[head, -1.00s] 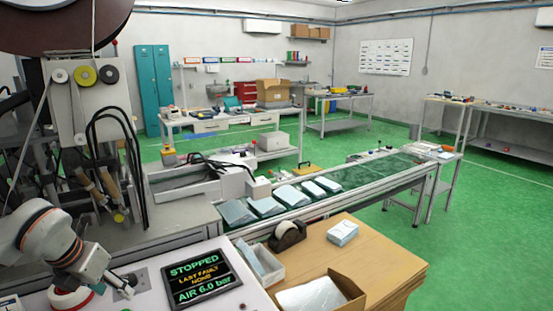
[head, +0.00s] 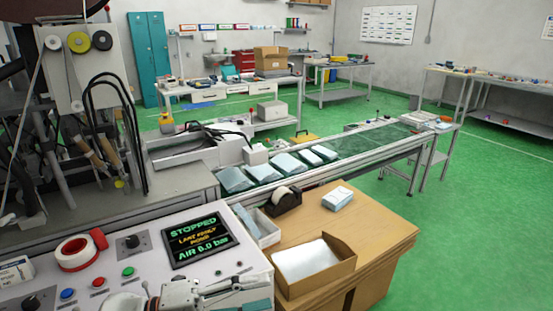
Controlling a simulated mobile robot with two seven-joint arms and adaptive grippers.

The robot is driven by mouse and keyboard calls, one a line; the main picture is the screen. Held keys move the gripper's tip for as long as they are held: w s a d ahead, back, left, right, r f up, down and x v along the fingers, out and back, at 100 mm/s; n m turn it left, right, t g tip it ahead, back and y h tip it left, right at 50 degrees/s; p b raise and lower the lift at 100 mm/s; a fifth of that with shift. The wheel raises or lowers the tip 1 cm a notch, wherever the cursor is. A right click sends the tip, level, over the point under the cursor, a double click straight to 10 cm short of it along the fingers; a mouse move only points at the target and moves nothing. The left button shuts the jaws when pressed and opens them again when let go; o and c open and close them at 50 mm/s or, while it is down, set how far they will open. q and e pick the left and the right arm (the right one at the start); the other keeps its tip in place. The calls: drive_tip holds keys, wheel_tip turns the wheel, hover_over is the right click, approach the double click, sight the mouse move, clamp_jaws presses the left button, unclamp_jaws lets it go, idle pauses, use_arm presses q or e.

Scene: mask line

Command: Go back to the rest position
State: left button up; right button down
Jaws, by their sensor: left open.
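My left gripper (head: 245,291) shows at the bottom edge, low over the front of the white control panel (head: 217,268). Its fingers point right and are apart, with nothing seen between them. Part of the gripper and most of its arm are cut off by the picture's bottom edge. My right gripper is not in view.
The panel bears a red and white tape roll (head: 78,253), buttons and a screen (head: 197,239) reading STOPPED. To the right, a wooden table (head: 375,232) holds an open carton (head: 335,275), a tape dispenser (head: 284,201) and a small pack (head: 338,198). Mask packs lie on the conveyor (head: 370,147).

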use_arm(q)
drive_tip(key=w+a+f+n+t+y, duration=0.2)
drive_tip(key=a+f+n+t+y, duration=0.4)
drive_tip(key=n, duration=0.5)
drive_tip(key=w+a+f+n+t+y, duration=0.1)
drive_tip(key=a+f+n+t+y, duration=0.4)
drive_tip(key=f+n, duration=0.4)
drive_tip(key=s+a+f+n+g+y, duration=0.2)
drive_tip(key=s+f+n, duration=0.2)
drive_tip(key=s+f, duration=0.2)
drive_tip(key=s+a+f+n+g+y, duration=0.2)
drive_tip(key=s+a+f+n, duration=0.1)
drive_tip(key=s+f, duration=0.4)
wheel_tip(320, 180, down, 4)
drive_tip(key=shift+r+n+g, duration=0.15)
drive_tip(key=shift+n+g, duration=0.25)
drive_tip(key=shift+n, duration=0.3)
